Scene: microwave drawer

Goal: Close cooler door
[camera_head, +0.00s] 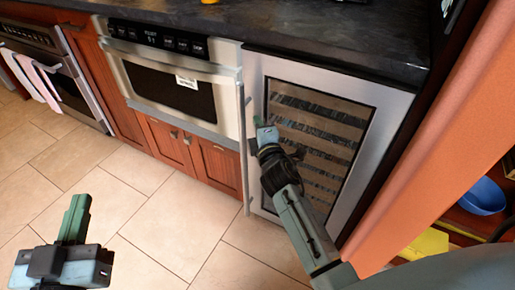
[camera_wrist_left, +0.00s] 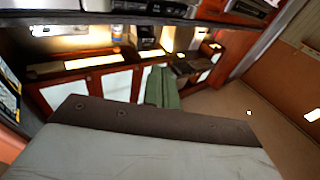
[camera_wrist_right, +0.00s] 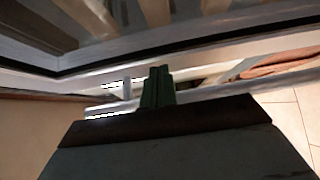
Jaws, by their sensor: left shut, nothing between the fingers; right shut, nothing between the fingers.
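The cooler door (camera_head: 330,125) has a silver frame around a dark glass pane, with shelves behind it. It also shows close up across the top of the right wrist view (camera_wrist_right: 190,45). Its long vertical handle (camera_head: 243,150) is along the left edge. I cannot tell whether the door is fully flush. My right gripper (camera_head: 263,125) is shut and empty in front of the door's left frame, just right of the handle; contact is unclear. My left gripper (camera_head: 75,218) is shut and empty over the floor at lower left, away from the door.
A microwave drawer (camera_head: 178,85) sits left of the cooler above wooden cabinet doors (camera_head: 190,150). An oven (camera_head: 50,65) with towels is further left. A dark counter (camera_head: 330,38) runs above. An orange-brown panel (camera_head: 440,130) stands close on the right. The tiled floor (camera_head: 180,225) is clear.

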